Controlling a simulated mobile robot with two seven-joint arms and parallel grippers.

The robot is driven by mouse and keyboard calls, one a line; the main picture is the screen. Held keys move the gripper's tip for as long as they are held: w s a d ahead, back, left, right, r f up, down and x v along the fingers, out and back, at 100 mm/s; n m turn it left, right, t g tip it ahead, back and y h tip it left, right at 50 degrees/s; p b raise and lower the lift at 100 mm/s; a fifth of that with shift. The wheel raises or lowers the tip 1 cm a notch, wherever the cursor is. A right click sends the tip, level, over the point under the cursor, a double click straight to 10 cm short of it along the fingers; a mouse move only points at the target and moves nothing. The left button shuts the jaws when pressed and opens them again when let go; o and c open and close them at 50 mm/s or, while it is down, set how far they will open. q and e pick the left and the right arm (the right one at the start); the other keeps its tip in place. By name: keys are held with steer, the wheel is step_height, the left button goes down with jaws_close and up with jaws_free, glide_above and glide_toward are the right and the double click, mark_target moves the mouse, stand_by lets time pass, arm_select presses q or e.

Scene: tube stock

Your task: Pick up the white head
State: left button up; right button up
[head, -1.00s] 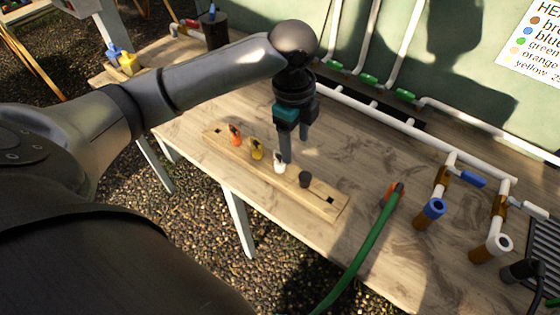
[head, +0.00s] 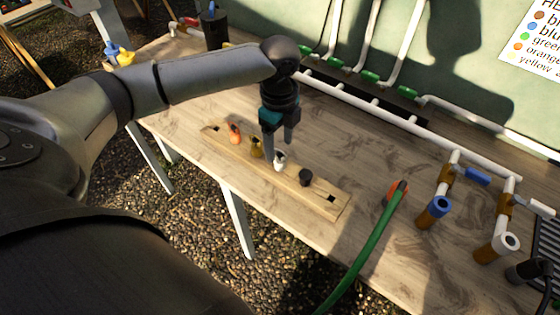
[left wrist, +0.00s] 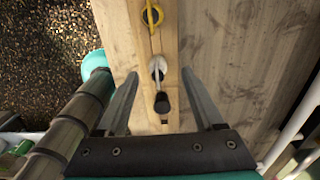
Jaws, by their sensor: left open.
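The white head (head: 280,161) stands in a wooden rack (head: 325,208) on the table, between the yellow head (head: 256,148) and a black one (head: 305,177). An orange head (head: 235,134) stands at the rack's left end. My left gripper (head: 278,150) is open, pointing down over the rack at the white head. In the left wrist view the white head (left wrist: 158,67) shows between the two fingertips (left wrist: 159,74), with room on both sides. I cannot tell whether the fingertips are level with it or above it. My right gripper is not in view.
A green hose (head: 362,243) with an orange tip rises right of the rack. White pipes (head: 400,123) with green fittings run along the back. Blue-tipped and white-tipped pipe stubs (head: 433,211) stand at the right. The table between rack and pipes is clear.

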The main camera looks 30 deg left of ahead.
mark_target(280, 160)
arm_select(q)
steer(key=f, duration=0.2)
steer(key=f+b, duration=0.1)
steer(key=f, duration=0.2)
steer(key=shift+s+d+f, duration=0.15)
steer(key=shift+s+d, duration=0.05)
jaws_close()
stand_by(0.3)
